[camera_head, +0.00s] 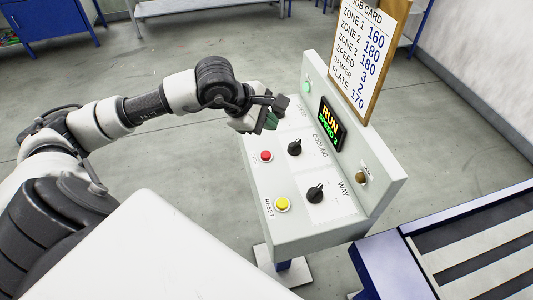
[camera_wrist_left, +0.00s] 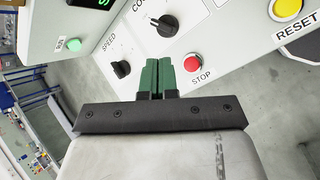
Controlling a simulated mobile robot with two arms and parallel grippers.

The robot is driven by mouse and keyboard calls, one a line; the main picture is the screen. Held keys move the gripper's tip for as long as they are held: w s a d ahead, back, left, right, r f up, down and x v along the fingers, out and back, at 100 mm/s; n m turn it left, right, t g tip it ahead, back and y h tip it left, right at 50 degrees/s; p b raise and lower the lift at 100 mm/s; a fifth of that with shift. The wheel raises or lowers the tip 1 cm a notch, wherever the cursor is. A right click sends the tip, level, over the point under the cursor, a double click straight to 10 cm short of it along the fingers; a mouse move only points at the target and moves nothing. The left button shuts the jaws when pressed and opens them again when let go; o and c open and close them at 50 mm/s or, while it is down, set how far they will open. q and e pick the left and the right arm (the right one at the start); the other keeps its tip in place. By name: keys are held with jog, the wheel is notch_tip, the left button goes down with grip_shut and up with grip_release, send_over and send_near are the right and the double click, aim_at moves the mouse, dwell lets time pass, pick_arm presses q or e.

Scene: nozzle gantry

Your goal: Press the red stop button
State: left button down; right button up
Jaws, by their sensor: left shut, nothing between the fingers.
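The red stop button (camera_head: 266,156) sits on the sloped top of the white control panel (camera_head: 257,187), near its left edge. In the left wrist view the red button (camera_wrist_left: 192,62) shows just right of my fingertips, with the word STOP below it. My left gripper (camera_head: 272,120) hangs over the far part of the panel, beyond the button. In the wrist view my left gripper (camera_wrist_left: 158,62) has its green fingers shut together with nothing between them. The fingertips look apart from the button; their exact height above the panel is unclear. My right gripper does not show.
The panel has a yellow reset button (camera_head: 283,204), black cooling knob (camera_head: 295,147) and way knob (camera_head: 316,192), and a speed knob (camera_wrist_left: 121,69). An upright back plate carries a RUN display (camera_head: 330,123). A job card (camera_head: 363,50) stands behind. A conveyor (camera_head: 480,250) is at right.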

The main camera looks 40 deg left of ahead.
pick_arm(q)
jog(key=b, duration=0.3)
send_over(267, 155)
notch_tip(267, 155, down, 6)
jog(key=shift+f, duration=0.2)
jog(key=shift+f+b, duration=0.4)
jog(key=shift+b, duration=0.25)
dwell(1.0)
jog(key=shift+f+b, duration=0.4)
jog(key=shift+b, duration=0.35)
jog(key=shift+f+b, duration=0.45)
jog(key=shift+b, duration=0.2)
dwell(0.6)
jog(key=shift+r, duration=0.1)
dwell(0.3)
jog(key=shift+r, duration=0.8)
